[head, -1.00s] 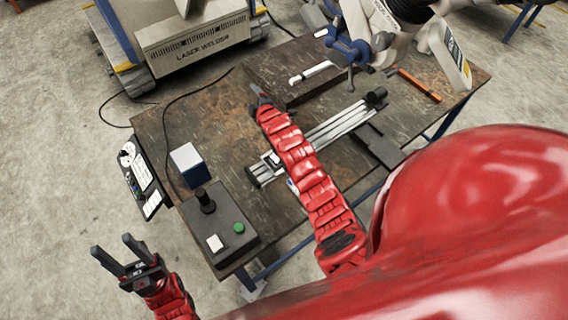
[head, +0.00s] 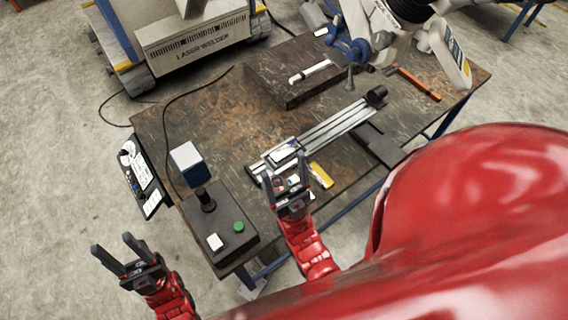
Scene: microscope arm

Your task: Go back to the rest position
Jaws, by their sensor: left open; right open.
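My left gripper (head: 113,252) is at the lower left, in front of the table's left corner and over the floor. It is open and empty, with its two dark fingers apart. My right gripper (head: 286,184) is at the near edge of the worktable (head: 215,120), just in front of the metal rail. It is open with its fingers pointing up in the picture, and I see nothing held in it. Its red arm comes up from below. Small items behind its fingers are partly hidden.
A metal rail (head: 335,128) lies across the table, with a yellow item (head: 321,175) near its lower end. A control box (head: 217,222) with joystick and green button stands at the near left corner. A blue-white box (head: 188,163), a dark block (head: 293,85) and the microscope arm (head: 352,50) stand farther back.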

